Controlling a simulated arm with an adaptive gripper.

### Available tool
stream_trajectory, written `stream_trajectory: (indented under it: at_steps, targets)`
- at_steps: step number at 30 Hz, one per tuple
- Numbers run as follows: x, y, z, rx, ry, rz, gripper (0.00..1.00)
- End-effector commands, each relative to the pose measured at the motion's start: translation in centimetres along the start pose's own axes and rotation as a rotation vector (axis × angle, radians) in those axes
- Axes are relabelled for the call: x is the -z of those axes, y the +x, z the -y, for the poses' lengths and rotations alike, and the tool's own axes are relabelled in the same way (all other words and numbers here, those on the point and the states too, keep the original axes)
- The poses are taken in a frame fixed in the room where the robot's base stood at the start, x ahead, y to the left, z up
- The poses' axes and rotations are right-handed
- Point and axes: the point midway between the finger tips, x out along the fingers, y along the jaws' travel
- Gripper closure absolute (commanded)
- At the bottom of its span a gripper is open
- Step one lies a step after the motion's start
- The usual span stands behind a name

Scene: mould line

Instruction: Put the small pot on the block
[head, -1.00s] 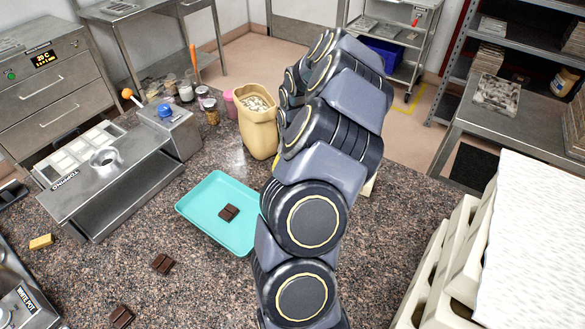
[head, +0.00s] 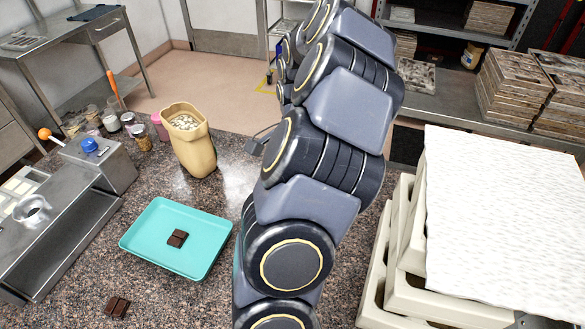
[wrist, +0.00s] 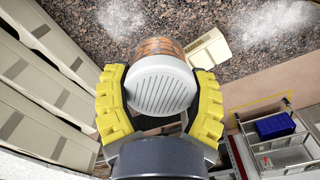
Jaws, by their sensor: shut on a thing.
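My gripper (wrist: 160,74) has yellow ribbed fingers on both sides of the small pot (wrist: 158,92) in the wrist view. It is shut on the pot, which has a pale ribbed round top and a clear, orange-brown body. A cream block (wrist: 208,54) shows just beyond the pot and to its right, partly covered by the pot and a finger. I cannot tell whether the pot and block touch. In the head view my arm hides the gripper, the pot and the block.
A stack of cream moulds (head: 405,270) under a white sheet (head: 505,215) stands close on the right. A turquoise tray (head: 205,265) with chocolate (head: 177,238) lies left of my arm. A tan sack (head: 194,150) stands behind it. Powder dusts the speckled counter (head: 75,300).

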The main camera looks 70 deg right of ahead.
Motion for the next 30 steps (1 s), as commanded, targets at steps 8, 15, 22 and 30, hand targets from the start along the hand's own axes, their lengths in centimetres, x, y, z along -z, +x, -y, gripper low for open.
stream_trajectory:
  at_steps: [8,15,22,30]
  targets:
    - [2.8,2.0,3.4,-0.003,0.012,-0.001,0.71]
    - [4.9,3.6,6.2,-0.004,0.011,-0.002,0.71]
    - [6.6,6.5,8.3,-0.008,0.010,-0.001,0.71]
    - [8.0,8.9,10.0,-0.002,0.010,-0.003,0.71]
